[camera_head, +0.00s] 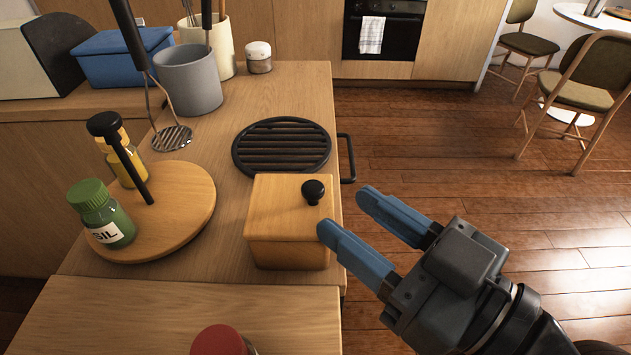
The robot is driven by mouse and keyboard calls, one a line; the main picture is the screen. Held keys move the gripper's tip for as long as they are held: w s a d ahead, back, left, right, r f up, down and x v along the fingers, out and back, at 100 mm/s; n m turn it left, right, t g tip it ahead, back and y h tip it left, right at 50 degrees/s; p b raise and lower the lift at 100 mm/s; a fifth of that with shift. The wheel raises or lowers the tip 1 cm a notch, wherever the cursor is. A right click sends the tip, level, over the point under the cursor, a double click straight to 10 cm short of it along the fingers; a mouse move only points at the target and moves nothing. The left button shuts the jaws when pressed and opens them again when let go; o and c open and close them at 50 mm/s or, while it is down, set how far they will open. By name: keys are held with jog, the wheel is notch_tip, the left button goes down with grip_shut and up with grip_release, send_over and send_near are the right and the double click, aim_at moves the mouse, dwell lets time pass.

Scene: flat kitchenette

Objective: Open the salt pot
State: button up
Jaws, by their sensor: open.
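The salt pot appears to be the square wooden box (288,238) near the counter's right edge. Its flat wooden lid (275,194) is down, with a round black knob (313,191) towards the right side. The inside is hidden. My gripper (345,212) comes in from the lower right with its two blue fingers apart and nothing between them. The fingertips are just right of the box in the picture. The nearer one reaches close to the box's right side; I cannot tell whether it touches.
A round black trivet (282,147) lies just behind the box. A wooden turntable (172,215) on the left carries a green-capped jar (102,212) and a yellow bottle. A black rail (348,160) sticks out at the counter's right edge. Open floor (450,165) lies to the right.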

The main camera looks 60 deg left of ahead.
aim_at(321, 194)
jog(key=x, duration=0.6)
jog(key=shift+a+p, duration=0.3)
jog(key=shift+p, duration=0.1)
jog(key=shift+c, duration=0.3)
grip_shut()
